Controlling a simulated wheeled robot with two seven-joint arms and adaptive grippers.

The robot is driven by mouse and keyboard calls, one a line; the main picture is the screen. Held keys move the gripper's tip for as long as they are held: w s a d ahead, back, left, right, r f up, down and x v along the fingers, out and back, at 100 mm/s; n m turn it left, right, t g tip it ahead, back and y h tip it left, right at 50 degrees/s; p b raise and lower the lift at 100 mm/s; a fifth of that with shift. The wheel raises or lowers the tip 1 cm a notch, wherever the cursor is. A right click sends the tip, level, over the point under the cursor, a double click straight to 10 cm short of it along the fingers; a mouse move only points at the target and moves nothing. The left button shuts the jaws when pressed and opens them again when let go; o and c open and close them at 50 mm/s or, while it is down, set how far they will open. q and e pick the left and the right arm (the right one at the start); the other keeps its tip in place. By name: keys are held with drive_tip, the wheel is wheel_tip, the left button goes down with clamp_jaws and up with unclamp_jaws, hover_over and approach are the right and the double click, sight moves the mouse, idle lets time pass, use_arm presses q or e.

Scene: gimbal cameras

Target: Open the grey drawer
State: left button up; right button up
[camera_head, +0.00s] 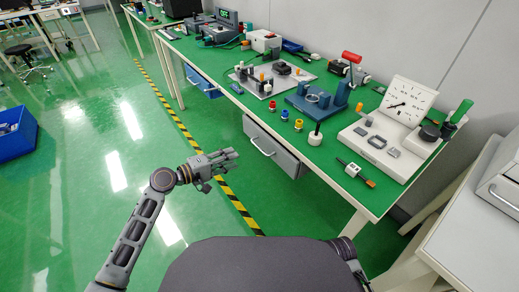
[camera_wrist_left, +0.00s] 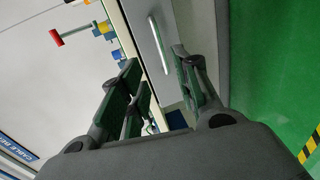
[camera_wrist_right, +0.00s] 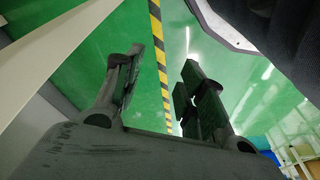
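The grey drawer (camera_head: 274,149) hangs under the green-topped workbench, with a pale curved handle (camera_head: 262,147) on its front. It looks closed or nearly so. In the left wrist view the handle (camera_wrist_left: 159,44) shows as a bar on the drawer front (camera_wrist_left: 172,60), ahead of the fingers. My left gripper (camera_head: 232,156) is in front of the drawer, to the left of the handle and apart from it. Its fingers (camera_wrist_left: 165,85) are spread and nothing is between them. My right gripper (camera_wrist_right: 167,85) is open and empty over the floor; in the head view it is hidden.
The workbench (camera_head: 322,160) carries a white gauge panel (camera_head: 405,100), a blue fixture (camera_head: 318,102) and several small parts. A blue drawer (camera_head: 203,82) is farther along. A white table (camera_head: 470,245) stands at right. Green floor before the drawer is free, with a striped line (camera_head: 235,203).

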sight(260, 148)
use_arm(q)
drive_tip(key=shift+b+x, duration=1.15)
drive_tip(key=shift+x, duration=5.75)
use_arm(e)
drive_tip(key=r, duration=0.3)
drive_tip(key=shift+a+t, duration=0.3)
drive_tip(key=shift+t, duration=0.1)
drive_tip(key=shift+w+r, duration=0.1)
use_arm(q)
clamp_jaws()
use_arm(e)
drive_tip(key=shift+w, duration=0.15)
